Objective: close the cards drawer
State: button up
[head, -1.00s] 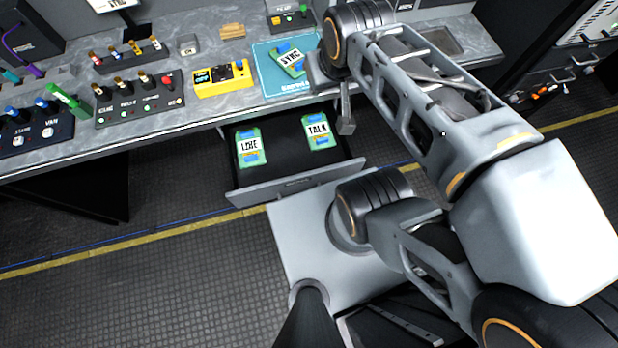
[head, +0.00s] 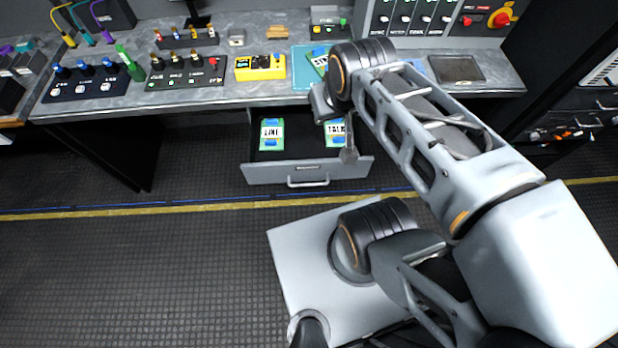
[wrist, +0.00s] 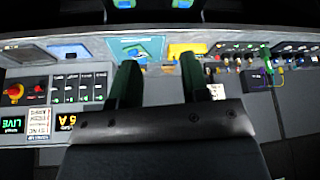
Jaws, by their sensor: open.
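The cards drawer (head: 258,174) is pulled out from under the grey desk, with its grey front and bar handle (head: 308,183) facing me. Inside lie a green LINE card (head: 271,133) and a green TALK card (head: 335,133), the latter partly hidden by my arm. Parts of both cards show at that view's top edge.
The desk top (head: 225,103) holds a yellow box (head: 260,68), a blue mat (head: 302,80) and several switch panels. A dark desk support (head: 130,150) stands left of the drawer. The floor in front of the drawer is clear on the left.

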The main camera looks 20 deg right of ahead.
aim_at(305, 156)
jog(key=z, duration=1.9)
jog(key=k, duration=0.8)
jog(key=u, duration=1.4)
